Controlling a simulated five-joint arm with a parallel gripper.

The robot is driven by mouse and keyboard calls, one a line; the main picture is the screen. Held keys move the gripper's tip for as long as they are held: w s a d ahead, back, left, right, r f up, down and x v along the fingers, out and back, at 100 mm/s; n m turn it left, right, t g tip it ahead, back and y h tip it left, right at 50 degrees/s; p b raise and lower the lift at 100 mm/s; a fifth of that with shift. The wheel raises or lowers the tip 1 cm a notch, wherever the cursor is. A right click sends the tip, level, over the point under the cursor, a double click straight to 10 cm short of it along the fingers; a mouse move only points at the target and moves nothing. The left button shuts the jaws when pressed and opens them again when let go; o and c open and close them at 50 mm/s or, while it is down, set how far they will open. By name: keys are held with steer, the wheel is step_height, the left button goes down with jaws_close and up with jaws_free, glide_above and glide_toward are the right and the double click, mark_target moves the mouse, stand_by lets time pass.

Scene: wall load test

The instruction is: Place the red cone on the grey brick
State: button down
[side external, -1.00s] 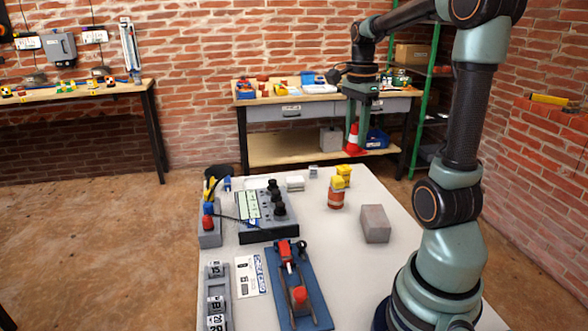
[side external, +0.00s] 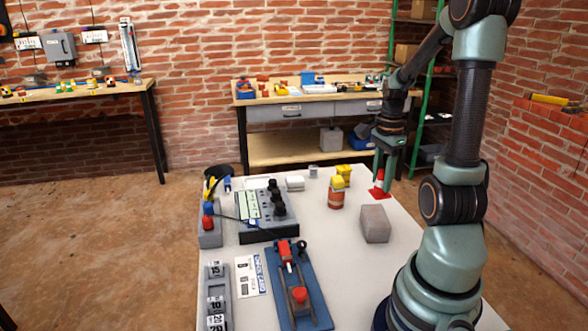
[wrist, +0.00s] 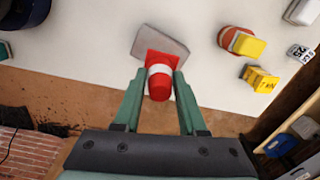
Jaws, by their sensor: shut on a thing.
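The red cone (side external: 379,184) has a white band and a square red base. My gripper (side external: 383,172) is shut on it, and it hangs upright near the table's far right edge. In the wrist view the cone (wrist: 159,76) is between the two green fingers of my gripper (wrist: 160,88). The grey brick (side external: 375,224) lies on the white table, nearer the side camera than the cone. In the wrist view the cone partly covers the brick (wrist: 170,45). I cannot tell the exact height of the cone's base.
An orange-and-white barrel (side external: 336,199) with a yellow block (side external: 337,183) on top stands left of the brick. Another yellow object (side external: 344,172) is behind it. A control box (side external: 265,215) and a blue-based fixture (side external: 296,285) take up the table's left part. Bare table surrounds the brick.

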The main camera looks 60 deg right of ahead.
mark_target(379, 197)
steer(key=shift+f, duration=3)
steer(key=shift+f, duration=0.1)
steer(key=shift+c, duration=2.3)
jaws_free()
